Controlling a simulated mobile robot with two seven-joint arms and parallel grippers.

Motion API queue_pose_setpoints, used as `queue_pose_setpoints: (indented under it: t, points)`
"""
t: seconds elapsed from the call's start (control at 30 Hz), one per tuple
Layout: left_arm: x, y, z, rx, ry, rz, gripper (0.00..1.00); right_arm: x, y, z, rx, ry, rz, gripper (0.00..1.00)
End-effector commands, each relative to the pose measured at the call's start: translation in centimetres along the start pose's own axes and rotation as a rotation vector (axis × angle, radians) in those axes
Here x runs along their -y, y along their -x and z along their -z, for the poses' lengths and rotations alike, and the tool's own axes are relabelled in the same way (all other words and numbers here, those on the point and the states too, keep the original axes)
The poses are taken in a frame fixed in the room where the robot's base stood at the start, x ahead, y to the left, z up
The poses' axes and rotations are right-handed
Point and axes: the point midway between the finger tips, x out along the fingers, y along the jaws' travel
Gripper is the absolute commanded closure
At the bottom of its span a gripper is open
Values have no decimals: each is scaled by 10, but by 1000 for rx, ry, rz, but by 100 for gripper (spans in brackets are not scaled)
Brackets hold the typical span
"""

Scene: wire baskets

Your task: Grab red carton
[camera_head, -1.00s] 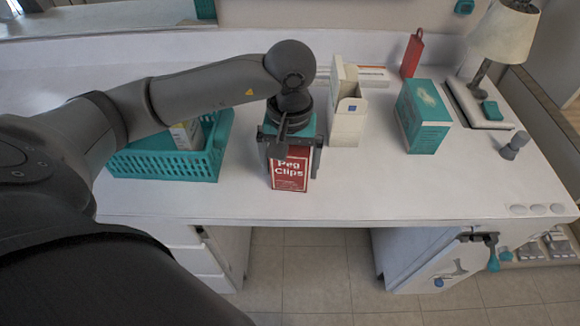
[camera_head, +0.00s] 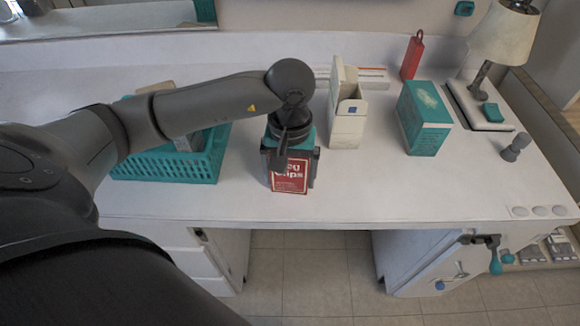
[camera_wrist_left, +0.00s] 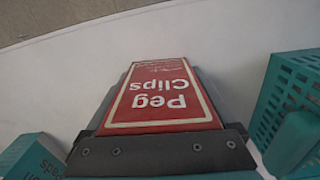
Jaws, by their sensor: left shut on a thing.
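The red carton (camera_head: 290,177), with white lettering and a white border, stands on the white counter near its front edge in the head view. My left gripper (camera_head: 291,160) comes down over it from above and is shut on it, with the fingers on its sides. The gripper hides the carton's upper part. In the left wrist view the red carton (camera_wrist_left: 160,90) fills the middle, its "Peg Clips" label upside down, between the dark fingers. I cannot tell whether the carton's base touches the counter. My right gripper is not in view.
A teal basket (camera_head: 165,167) with items in it stands left of the gripper. An open white carton (camera_head: 346,124), a teal box (camera_head: 424,120), a red tagged item (camera_head: 412,57) and a lamp (camera_head: 503,35) stand to the right. The counter's front right (camera_head: 420,190) is clear.

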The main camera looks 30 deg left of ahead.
Motion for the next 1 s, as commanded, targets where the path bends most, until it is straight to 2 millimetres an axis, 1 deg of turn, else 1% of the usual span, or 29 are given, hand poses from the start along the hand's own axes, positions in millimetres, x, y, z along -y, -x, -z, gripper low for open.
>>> queue_pose_setpoints:
  t: [0.03,0.1,0.37,0.47,0.57,0.67,0.77,0.87,0.9,1.0]
  points:
    - [0,0,0,-1,0,0,66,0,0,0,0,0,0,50]
    - [0,1,0,-2,0,-1,71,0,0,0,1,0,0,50]
    - [0,2,1,-2,0,-1,71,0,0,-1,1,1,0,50]
    - [0,8,1,-3,0,-2,71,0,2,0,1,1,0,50]
    - [0,19,1,-5,-1,-2,71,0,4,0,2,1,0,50]
    - [0,38,2,-7,0,-2,71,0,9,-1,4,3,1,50]
    - [-1,64,2,-8,-1,-4,71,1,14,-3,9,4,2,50]
    - [0,96,2,-9,-2,-3,71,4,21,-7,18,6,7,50]
    - [-1,108,2,-9,0,-5,71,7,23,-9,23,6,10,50]
    - [-1,139,2,-8,0,-5,71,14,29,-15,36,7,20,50]
